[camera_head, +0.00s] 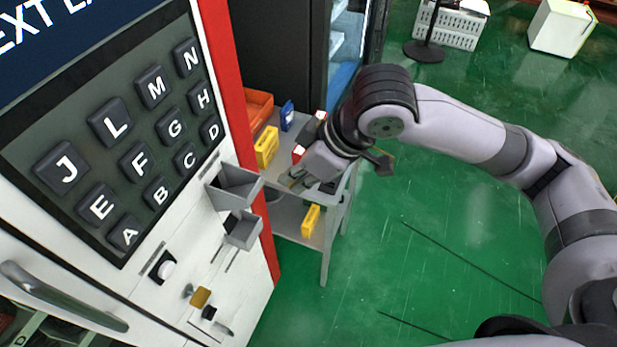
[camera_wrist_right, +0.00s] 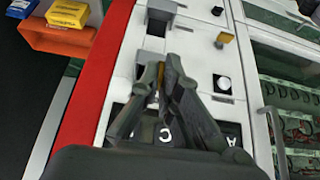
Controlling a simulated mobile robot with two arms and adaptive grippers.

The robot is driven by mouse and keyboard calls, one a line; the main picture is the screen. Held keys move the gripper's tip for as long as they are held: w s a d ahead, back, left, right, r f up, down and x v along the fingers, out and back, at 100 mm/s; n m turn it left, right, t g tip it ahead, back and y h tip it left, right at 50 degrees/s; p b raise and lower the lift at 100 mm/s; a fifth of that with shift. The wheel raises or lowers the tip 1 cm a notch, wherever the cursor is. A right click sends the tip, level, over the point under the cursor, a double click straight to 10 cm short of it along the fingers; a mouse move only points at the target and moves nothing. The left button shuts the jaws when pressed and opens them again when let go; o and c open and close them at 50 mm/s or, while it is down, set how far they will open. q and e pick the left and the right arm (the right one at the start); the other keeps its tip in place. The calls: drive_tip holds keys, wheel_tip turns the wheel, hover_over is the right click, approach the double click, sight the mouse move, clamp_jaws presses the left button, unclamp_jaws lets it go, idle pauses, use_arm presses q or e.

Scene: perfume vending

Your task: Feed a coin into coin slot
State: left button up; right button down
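The vending machine (camera_head: 215,255) stands on the left in the head view. Its coin slot is not clear at this size; a gold piece (camera_head: 201,298) and a small dark fitting (camera_head: 209,313) sit low on its white front. The gold piece also shows in the right wrist view (camera_wrist_right: 226,38). My right gripper (camera_head: 294,181) is beside the machine's red edge, above a small shelf. In the right wrist view its fingertips (camera_wrist_right: 160,70) nearly meet. A thin sliver may show between them, but I cannot make out a coin. My left gripper is out of view.
Two grey open boxes (camera_head: 237,187) (camera_head: 244,231) jut from the machine below the letter keys (camera_head: 130,160). A white knob (camera_head: 167,270) is left of the gold piece. The grey shelf (camera_head: 312,245) holds yellow, blue and orange items.

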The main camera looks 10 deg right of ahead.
drive_tip(key=shift+w+a+f+b, duration=0.45)
drive_tip(key=shift+w+a, duration=0.1)
drive_tip(key=shift+a, duration=0.1)
drive_tip(key=shift+w+a+f+b, duration=0.6)
drive_tip(key=shift+w+a+f, duration=0.25)
drive_tip(key=shift+a, duration=0.4)
drive_tip(key=shift+w+a+f+b, duration=0.65)
drive_tip(key=shift+w+a, duration=0.35)
drive_tip(key=shift+a, duration=0.3)
drive_tip(key=shift+w+a+f+b, duration=0.5)
drive_tip(key=shift+w+a+f, duration=0.35)
drive_tip(key=shift+a, duration=0.4)
drive_tip(key=c, duration=1.7)
unclamp_jaws()
drive_tip(key=shift+r, duration=0.1)
drive_tip(key=shift+d+r, duration=0.1)
drive_tip(key=v, duration=1.1)
drive_tip(key=shift+s+d+r, duration=0.1)
drive_tip(key=shift+s+r, duration=0.05)
drive_tip(key=shift+r, duration=0.2)
